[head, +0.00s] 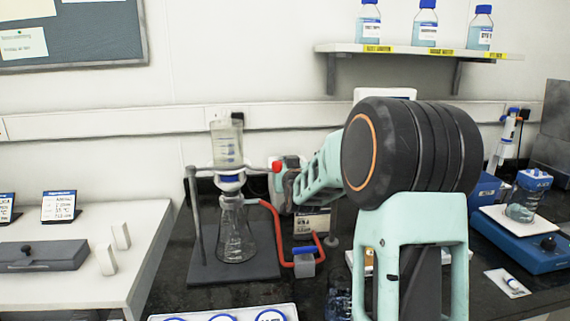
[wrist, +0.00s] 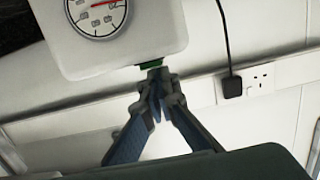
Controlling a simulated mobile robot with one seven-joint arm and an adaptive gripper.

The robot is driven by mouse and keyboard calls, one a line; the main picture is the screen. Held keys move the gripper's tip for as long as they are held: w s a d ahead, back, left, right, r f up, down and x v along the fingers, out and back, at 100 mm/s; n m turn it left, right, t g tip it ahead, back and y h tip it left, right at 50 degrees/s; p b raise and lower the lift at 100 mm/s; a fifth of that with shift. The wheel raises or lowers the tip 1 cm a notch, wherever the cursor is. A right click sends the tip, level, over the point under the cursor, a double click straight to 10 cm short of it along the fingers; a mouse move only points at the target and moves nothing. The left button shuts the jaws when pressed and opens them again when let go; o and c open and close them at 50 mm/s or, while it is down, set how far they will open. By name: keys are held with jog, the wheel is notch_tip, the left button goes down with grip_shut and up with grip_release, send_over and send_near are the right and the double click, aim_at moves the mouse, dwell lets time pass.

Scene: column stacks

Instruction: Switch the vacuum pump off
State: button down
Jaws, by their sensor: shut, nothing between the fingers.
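In the wrist view a white box with a round dial gauge (wrist: 97,14) fills the upper left; I take this casing (wrist: 155,35) to be the vacuum pump. A small green part (wrist: 152,64), which looks like its switch, sits at the casing's lower edge. My gripper (wrist: 155,76) is shut and empty, its fingertips right at the green part; I cannot tell whether they touch it. In the head view my arm covers most of that area. Only a white top edge (head: 385,93), perhaps the pump's, shows behind it, and my fingertips are not discernible there.
A filter flask (head: 236,235) with a funnel stands on a dark base left of my arm. A red hose (head: 277,232) runs to a small blue-capped trap (head: 304,263). A blue stirrer (head: 520,243) with a bottle stands right. A wall shelf (head: 415,49) holds bottles above.

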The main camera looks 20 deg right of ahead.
jog(key=shift+r, duration=0.1)
jog(key=shift+w+p, duration=0.1)
jog(key=shift+p, duration=0.55)
jog(key=shift+f+g, duration=0.35)
jog(key=shift+g, duration=0.15)
jog(key=v, duration=1.2)
